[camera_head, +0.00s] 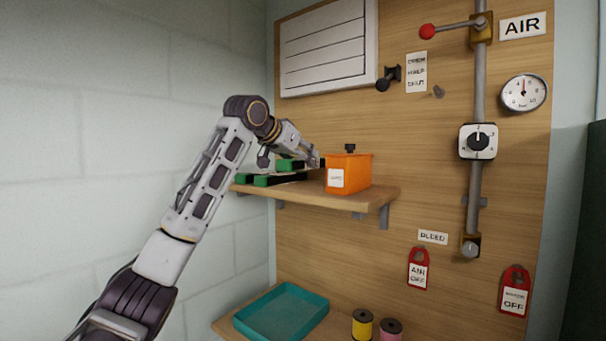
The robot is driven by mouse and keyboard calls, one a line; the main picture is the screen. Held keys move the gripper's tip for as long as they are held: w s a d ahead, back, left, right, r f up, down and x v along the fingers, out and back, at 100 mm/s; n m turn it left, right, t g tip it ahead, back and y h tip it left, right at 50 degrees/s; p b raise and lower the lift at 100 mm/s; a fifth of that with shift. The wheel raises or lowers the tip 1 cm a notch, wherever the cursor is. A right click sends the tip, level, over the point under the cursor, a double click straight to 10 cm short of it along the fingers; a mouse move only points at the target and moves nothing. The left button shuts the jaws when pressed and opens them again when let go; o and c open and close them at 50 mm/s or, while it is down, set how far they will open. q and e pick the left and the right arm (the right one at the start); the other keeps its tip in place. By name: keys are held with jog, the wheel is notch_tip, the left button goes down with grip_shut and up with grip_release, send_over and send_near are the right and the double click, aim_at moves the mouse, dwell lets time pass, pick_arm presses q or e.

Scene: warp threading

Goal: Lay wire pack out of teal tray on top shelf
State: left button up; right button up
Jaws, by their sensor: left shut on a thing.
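My left arm reaches over the top shelf (375,199) from the left. My left gripper (313,160) is at the shelf, just left of the orange bin, shut on a green pack (287,164), taken to be the wire pack. The pack sits slightly higher than the other green and black packs (265,180); I cannot tell whether it touches them. The gripper's fingers are small and partly hidden. The teal tray (318,300) lies on the lower shelf and looks empty. My right gripper is not in view.
The orange bin (358,175) with a white label and a black knob-like thing stands on the top shelf. Yellow (362,325) and pink (390,330) spools stand right of the tray. A vertical pipe (475,190) with valves and a gauge (524,92) is at the right.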

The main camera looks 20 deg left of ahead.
aim_at(303, 186)
pick_arm(q)
jog(key=shift+f, duration=0.15)
dwell(0.3)
jog(key=shift+f, duration=1.95)
jog(key=shift+s+f, duration=0.1)
jog(key=o, duration=1.3)
jog(key=shift+f, duration=0.1)
jog(key=shift+o, duration=0.2)
jog(key=b+v, duration=0.3)
jog(key=v, duration=0.9)
